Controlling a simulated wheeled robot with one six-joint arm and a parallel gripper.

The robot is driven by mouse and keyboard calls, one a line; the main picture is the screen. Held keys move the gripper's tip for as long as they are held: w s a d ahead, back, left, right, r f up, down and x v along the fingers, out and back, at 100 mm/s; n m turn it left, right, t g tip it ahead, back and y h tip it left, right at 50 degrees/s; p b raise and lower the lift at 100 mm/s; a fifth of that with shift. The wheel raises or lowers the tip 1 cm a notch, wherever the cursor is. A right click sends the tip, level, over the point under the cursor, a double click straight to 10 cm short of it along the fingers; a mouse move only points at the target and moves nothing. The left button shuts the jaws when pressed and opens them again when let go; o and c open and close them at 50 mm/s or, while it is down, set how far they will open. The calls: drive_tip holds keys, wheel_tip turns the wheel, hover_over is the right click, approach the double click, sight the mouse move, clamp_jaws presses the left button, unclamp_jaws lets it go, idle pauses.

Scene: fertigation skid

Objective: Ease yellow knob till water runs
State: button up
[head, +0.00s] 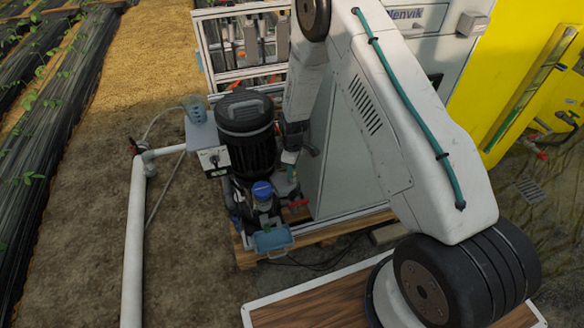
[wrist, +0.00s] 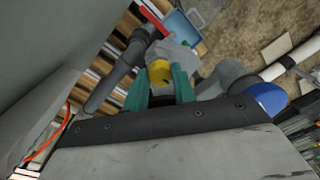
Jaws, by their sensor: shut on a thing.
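The yellow knob (wrist: 160,72) sits on a grey fitting between the two teal fingers of my gripper (wrist: 161,80) in the wrist view. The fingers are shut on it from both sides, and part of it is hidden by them. In the head view my gripper (head: 291,172) reaches down beside the black pump motor, and the knob cannot be made out there. A light blue tub (head: 272,240) stands low in front of the pipework and also shows in the wrist view (wrist: 184,32). I see no running water in either view.
The black motor (head: 246,135) stands close left of my gripper, and a grey cabinet (head: 345,165) is close right. A blue cap (head: 262,190) and a red lever (wrist: 153,19) are near the knob. A white pipe (head: 134,240) runs along the soil at left.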

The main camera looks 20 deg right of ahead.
drive_tip(key=o, duration=1)
wheel_tip(320, 180, up, 8)
drive_tip(key=shift+w+d+f, duration=0.1)
drive_tip(key=shift+w, duration=0.05)
idle(0.3)
